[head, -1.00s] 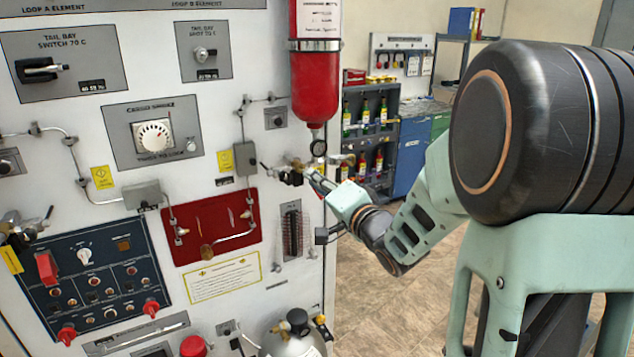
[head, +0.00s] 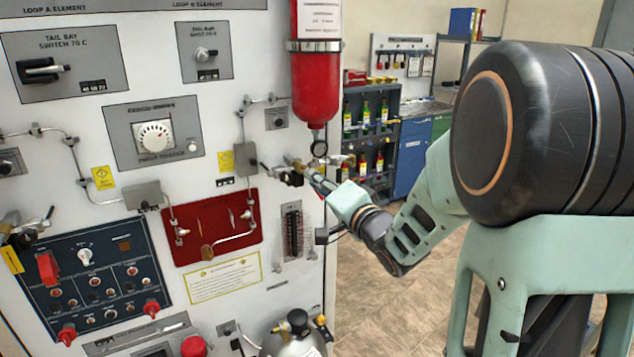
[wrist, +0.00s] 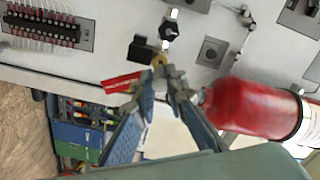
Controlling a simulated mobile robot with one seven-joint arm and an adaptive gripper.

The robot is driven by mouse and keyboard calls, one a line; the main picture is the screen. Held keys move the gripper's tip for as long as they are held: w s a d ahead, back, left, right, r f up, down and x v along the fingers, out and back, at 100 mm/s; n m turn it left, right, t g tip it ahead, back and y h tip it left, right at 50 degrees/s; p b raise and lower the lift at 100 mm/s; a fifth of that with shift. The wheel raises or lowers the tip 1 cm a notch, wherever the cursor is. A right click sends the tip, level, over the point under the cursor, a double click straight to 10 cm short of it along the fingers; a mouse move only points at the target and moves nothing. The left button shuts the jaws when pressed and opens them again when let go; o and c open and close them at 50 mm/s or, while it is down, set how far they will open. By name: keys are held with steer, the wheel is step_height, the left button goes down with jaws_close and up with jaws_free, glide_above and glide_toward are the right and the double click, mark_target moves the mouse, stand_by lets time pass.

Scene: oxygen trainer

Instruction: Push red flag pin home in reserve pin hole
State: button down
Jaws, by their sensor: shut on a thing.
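My gripper (wrist: 160,88) is shut on the red flag pin (wrist: 122,82). In the wrist view its red flag sticks out to the left of the fingertips. A brass fitting (wrist: 158,60) lies right at the fingertips, beside a black block (wrist: 143,50) on the white panel. In the head view my gripper (head: 314,180) reaches the panel's right edge, below the red bottle's gauge, beside the brass fitting (head: 294,162). The flag is not clear there. The reserve pin hole is hidden or too small to make out, so I cannot tell how deep the pin sits.
A red bottle (head: 316,85) hangs just above my gripper; it also shows close at the right of the wrist view (wrist: 250,105). A black knob (wrist: 168,30) and thin pipes (head: 246,130) are nearby. Open floor (head: 390,305) lies right of the panel.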

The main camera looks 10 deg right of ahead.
steer(key=shift+x, duration=1.95)
steer(key=c, duration=1.9)
jaws_free()
